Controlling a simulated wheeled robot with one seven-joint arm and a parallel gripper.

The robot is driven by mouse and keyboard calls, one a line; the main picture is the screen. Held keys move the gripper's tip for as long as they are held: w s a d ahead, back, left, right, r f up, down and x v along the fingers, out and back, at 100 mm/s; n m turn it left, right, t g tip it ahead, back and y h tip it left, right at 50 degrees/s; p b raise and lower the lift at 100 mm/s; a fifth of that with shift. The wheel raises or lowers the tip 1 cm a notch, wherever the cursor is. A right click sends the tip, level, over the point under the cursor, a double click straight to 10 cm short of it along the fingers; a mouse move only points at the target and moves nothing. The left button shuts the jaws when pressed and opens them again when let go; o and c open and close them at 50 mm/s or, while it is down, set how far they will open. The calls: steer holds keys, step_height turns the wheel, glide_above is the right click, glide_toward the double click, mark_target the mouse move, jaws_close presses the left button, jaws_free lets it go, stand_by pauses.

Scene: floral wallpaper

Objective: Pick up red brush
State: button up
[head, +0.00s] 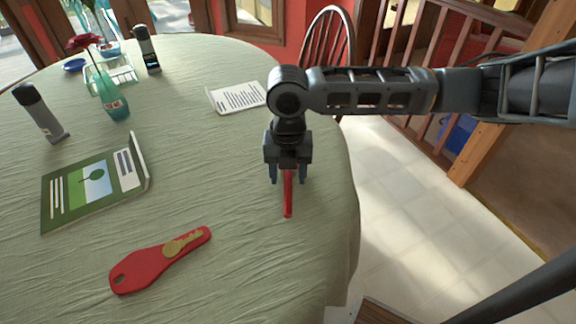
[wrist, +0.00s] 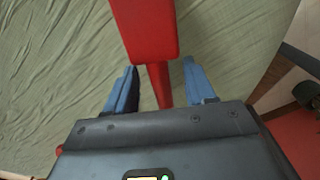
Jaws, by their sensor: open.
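The red brush (head: 288,200) is a narrow red bar near the right edge of the round table, partly hidden under my gripper (head: 288,178). In the wrist view, the brush (wrist: 146,30) shows a wide red block at the top and a thinner red handle running down from it. My gripper (wrist: 160,90) points down with its two blue fingers apart, one on each side of the thin handle. A gap shows between the handle and each finger. The lower end of the handle is hidden behind the gripper body.
The table (head: 230,260) has a green cloth. A flat red paddle-shaped tag with a gold key (head: 150,270) lies at the front. A green book (head: 95,185), a white card (head: 238,97), a dark bottle (head: 40,112) and a teal vase (head: 110,95) stand or lie left and behind.

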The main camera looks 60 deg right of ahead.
mark_target(291, 172)
steer(key=shift+f, duration=0.2)
jaws_close()
stand_by(0.4)
steer(key=shift+r, duration=0.1)
steer(key=shift+r, duration=0.5)
steer(key=r, duration=0.3)
steer(key=shift+s+d+r, duration=0.15)
steer(key=shift+s+d, duration=0.1)
steer(key=s+d+r, duration=0.6)
steer(key=s, duration=0.2)
steer(key=shift+s+d+r+b, duration=0.25)
steer(key=shift+s+r+b, duration=0.05)
steer(key=shift+s, duration=0.1)
